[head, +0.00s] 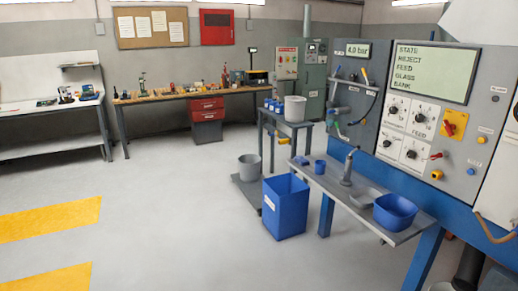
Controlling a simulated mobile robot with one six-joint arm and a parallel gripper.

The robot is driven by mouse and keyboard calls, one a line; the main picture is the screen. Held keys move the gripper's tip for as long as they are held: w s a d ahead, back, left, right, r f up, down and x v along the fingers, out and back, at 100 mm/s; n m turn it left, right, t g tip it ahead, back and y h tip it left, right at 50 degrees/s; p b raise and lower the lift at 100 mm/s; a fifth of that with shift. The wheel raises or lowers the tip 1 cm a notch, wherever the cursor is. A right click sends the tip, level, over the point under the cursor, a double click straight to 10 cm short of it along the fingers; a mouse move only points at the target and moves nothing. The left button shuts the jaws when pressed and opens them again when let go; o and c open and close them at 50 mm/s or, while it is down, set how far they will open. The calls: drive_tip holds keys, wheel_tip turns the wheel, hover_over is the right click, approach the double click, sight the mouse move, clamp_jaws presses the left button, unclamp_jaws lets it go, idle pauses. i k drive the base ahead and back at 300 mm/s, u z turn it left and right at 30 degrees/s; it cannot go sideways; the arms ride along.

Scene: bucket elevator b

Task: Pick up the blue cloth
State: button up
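A small, low blue thing (302,160) lies at the far left end of the narrow grey shelf (338,192) in front of the control panel. It looks like the blue cloth, but it is too small to tell for certain. A blue cup (320,167) stands just right of it. My gripper is not in view.
A blue bin (285,208) stands on the floor left of the shelf. A blue bowl (395,211), a grey tray (367,197) and a grey upright fitting (348,168) are on the shelf. A grey bucket (249,168) stands behind the bin. The floor at left is clear.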

sight(300, 160)
drive_tip(key=u, duration=0.15)
drive_tip(key=i, duration=1.6)
drive_tip(key=u, duration=0.4)
drive_tip(key=i, duration=1.65)
drive_tip(key=u, duration=0.2)
